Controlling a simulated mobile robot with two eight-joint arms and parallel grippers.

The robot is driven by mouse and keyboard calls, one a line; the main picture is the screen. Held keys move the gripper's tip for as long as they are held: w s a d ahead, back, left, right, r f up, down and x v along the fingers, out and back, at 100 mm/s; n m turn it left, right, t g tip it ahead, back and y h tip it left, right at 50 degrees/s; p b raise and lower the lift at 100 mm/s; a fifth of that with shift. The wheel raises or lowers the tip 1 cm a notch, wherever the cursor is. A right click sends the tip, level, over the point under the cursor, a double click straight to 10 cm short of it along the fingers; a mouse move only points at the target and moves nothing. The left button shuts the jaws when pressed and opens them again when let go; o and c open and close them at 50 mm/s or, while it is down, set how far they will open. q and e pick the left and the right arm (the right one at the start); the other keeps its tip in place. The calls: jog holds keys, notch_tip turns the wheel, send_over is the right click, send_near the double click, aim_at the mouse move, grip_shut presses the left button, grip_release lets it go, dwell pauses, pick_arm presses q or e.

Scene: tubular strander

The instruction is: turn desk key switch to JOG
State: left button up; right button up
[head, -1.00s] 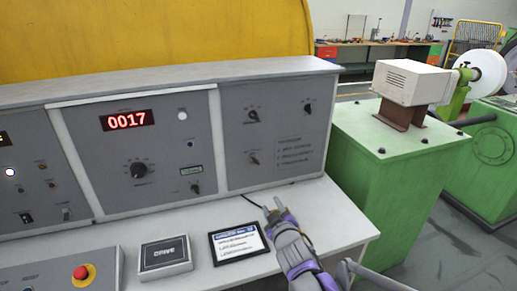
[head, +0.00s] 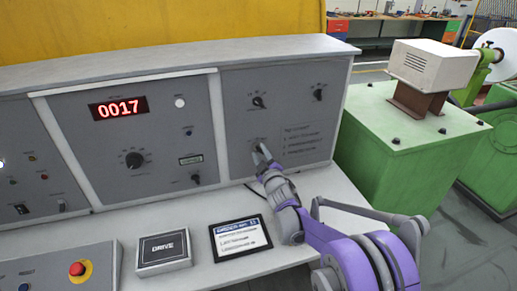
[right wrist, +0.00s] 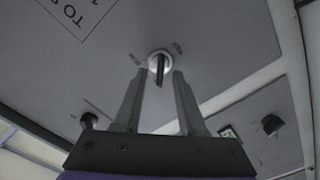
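The key switch (right wrist: 159,63) shows in the right wrist view as a pale round collar with a dark upright key, with small labels on either side that are too blurred to read. My right gripper (right wrist: 159,82) is open, its two fingers on either side of the key with gaps between; I cannot tell whether the tips reach past it. In the head view my right gripper (head: 262,155) is at the lower left of the desk's right panel (head: 300,100) and covers most of the switch. My left gripper is not in view.
Other knobs (head: 258,101) sit above on the same panel. The centre panel has a red 0017 display (head: 118,108). A DRIVE box (head: 163,252), a tablet (head: 240,238) and a red emergency button (head: 77,269) are on the desk below. A green machine (head: 400,150) stands at right.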

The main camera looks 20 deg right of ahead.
jog(key=shift+w, duration=0.95)
jog(key=shift+c, duration=0.2)
grip_shut()
